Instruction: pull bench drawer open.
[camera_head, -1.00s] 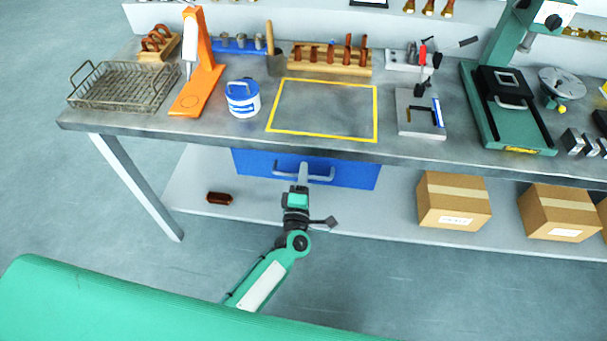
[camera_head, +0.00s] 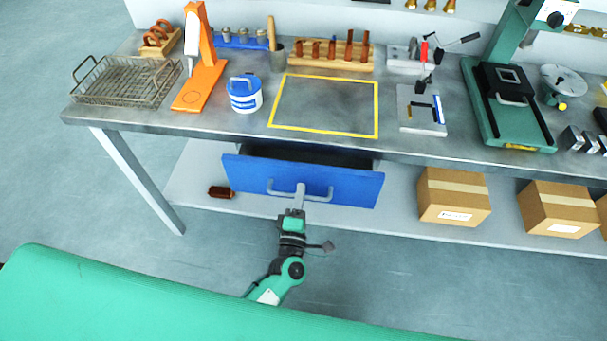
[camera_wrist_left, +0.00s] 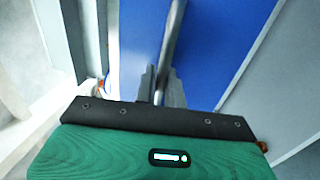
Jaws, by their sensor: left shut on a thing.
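The blue bench drawer (camera_head: 345,187) hangs under the metal bench top and stands partly open, with a dark gap showing behind its front. Its grey bar handle (camera_head: 318,195) runs across the front. My left gripper (camera_head: 300,190) is shut on the handle near its middle. In the left wrist view the gripper fingers (camera_wrist_left: 160,88) close around the handle (camera_wrist_left: 172,40), with the blue drawer front (camera_wrist_left: 210,50) behind. The drawer's inside is mostly hidden under the bench. My right gripper is not in view.
The bench top (camera_head: 340,146) holds a wire basket (camera_head: 125,84), an orange stand (camera_head: 200,75), a blue-white can (camera_head: 244,94) and a green press (camera_head: 505,110). Cardboard boxes (camera_head: 453,196) and a brown object (camera_head: 220,192) sit on the lower shelf. Floor before the drawer is clear.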

